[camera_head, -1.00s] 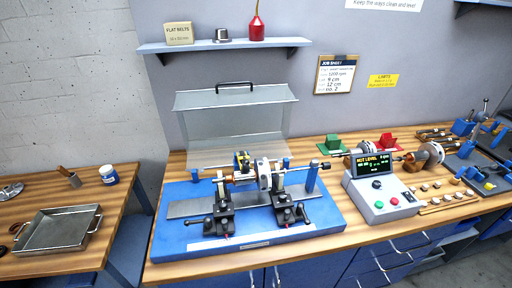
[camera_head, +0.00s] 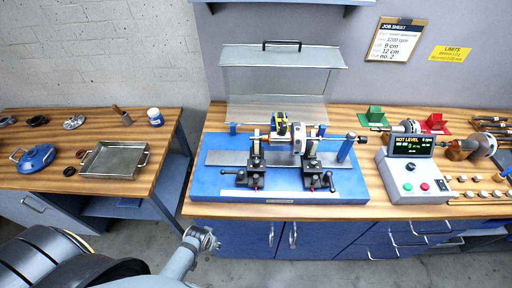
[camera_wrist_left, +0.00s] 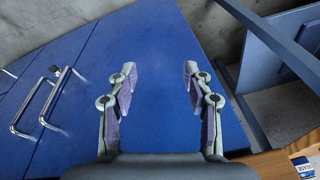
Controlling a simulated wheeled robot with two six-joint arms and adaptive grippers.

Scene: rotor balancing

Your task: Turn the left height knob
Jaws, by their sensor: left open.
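The balancing machine stands on a blue base (camera_head: 345,188) on the bench, with a rotor (camera_head: 299,138) lying across two dark supports. The left support (camera_head: 257,165) has a black knob (camera_head: 256,182) with a small red mark low on its front. A black lever sticks out to its left. My left gripper (camera_wrist_left: 160,80) is open and empty in the left wrist view, in front of blue cabinet fronts, away from the knob. My left arm shows at the lower left of the head view. My right gripper is not in view.
A control box (camera_head: 412,172) reads NOT LEVEL, right of the base. A raised clear guard (camera_head: 277,90) stands behind the machine. A side table with a metal tray (camera_head: 115,160) is at the left. A floor gap separates side table and bench.

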